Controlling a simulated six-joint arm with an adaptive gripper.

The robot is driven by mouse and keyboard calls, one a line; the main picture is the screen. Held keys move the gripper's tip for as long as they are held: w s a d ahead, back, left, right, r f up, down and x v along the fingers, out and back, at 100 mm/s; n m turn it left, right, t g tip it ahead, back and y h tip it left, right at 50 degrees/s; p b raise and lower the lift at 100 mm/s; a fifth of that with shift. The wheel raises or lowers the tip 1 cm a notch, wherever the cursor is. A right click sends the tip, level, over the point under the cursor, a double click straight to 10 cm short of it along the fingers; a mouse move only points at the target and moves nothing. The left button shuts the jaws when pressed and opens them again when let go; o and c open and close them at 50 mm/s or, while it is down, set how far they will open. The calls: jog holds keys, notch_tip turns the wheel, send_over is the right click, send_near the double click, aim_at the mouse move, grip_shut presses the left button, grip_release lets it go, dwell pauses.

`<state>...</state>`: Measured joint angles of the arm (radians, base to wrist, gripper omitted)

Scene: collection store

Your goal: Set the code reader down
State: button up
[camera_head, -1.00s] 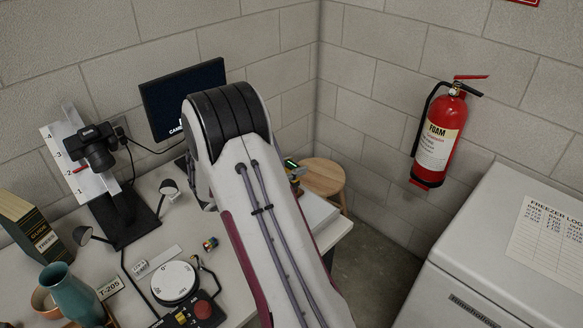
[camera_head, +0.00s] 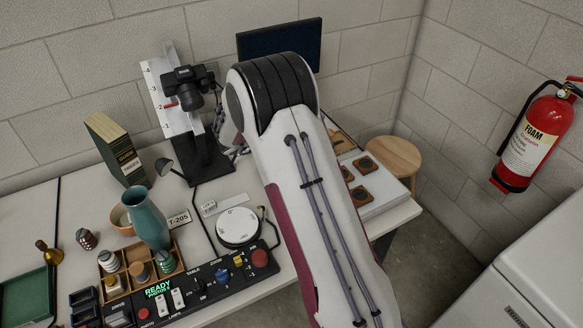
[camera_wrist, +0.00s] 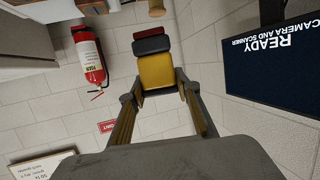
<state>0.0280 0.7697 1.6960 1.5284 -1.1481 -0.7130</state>
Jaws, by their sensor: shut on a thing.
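The code reader (camera_wrist: 158,67) shows in the wrist view as a yellow body with a black and dark red end. It sits between the fingertips of my gripper (camera_wrist: 160,92), which is shut on it. The reader's dark end points away from my wrist. In the head view my arm covers most of the gripper, and I cannot make out the reader there. The wrist view looks across the walls and the screen, so no surface shows under the reader.
The desk bears a camera on a stand (camera_head: 190,87), a white turntable (camera_head: 237,227), a teal vase (camera_head: 147,218) and a control panel (camera_head: 190,296). A white board with brown pieces (camera_head: 389,186) lies right of my arm.

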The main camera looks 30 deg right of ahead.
jog(key=w+a+r+n+t, duration=0.1)
jog(key=w+a+r, duration=0.1)
jog(key=w, duration=0.3)
jog(key=shift+a+r+t+y, duration=0.15)
jog(key=shift+a+t+y, duration=0.15)
jog(key=shift+a+t, duration=0.15)
notch_tip(320, 180, down, 14)
jog(key=shift+r, duration=0.2)
dwell(0.5)
jog(key=shift+f, duration=2.2)
jog(key=shift+f, duration=0.1)
jog(key=o, duration=1.3)
jog(key=shift+f, duration=0.1)
jog(key=shift+o, duration=0.2)
